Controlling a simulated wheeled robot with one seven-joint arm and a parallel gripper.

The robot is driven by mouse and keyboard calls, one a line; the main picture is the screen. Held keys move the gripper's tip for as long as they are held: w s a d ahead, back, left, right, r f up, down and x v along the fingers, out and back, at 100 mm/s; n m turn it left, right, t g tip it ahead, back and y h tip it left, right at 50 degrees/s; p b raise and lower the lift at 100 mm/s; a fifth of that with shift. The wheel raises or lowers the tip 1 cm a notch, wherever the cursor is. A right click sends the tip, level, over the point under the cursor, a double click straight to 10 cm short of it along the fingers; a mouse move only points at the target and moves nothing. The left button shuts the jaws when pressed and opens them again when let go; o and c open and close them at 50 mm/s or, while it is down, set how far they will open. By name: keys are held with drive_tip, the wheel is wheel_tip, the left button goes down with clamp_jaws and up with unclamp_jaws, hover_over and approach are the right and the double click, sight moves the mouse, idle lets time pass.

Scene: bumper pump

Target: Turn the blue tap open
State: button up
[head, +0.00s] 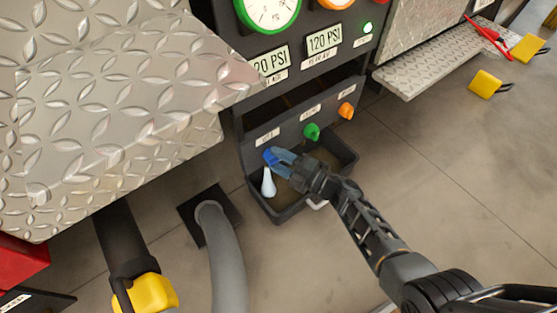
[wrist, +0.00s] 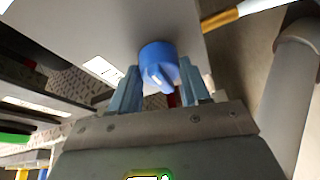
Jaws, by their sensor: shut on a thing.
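The blue tap (head: 269,155) is on the lower dark panel (head: 262,140), leftmost in a row with a green tap (head: 312,131) and an orange tap (head: 346,111). My gripper (head: 279,157) is shut on the blue tap, with one finger on each side of it. The wrist view shows the blue tap (wrist: 158,66) as a round knob with a raised grip bar, between the two light blue fingers (wrist: 160,88). A whitish stream (head: 268,183) shows right below the blue tap. The contact faces of the fingers are partly hidden.
A dark open bin (head: 283,214) stands on the floor under the taps. A grey hose (head: 224,255) and a yellow-ended dark hose (head: 147,293) are at lower left. Diamond-plate metal (head: 120,100) fills the left. Gauges (head: 268,10) are above.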

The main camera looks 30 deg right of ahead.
idle(0.3)
drive_tip(key=o, duration=1.1)
drive_tip(key=shift+c, duration=0.2)
drive_tip(key=p+v, duration=0.2)
drive_tip(key=v, duration=0.5)
drive_tip(key=shift+s+d, duration=0.2)
drive_tip(key=shift+s, duration=0.15)
drive_tip(key=shift+f, duration=0.1)
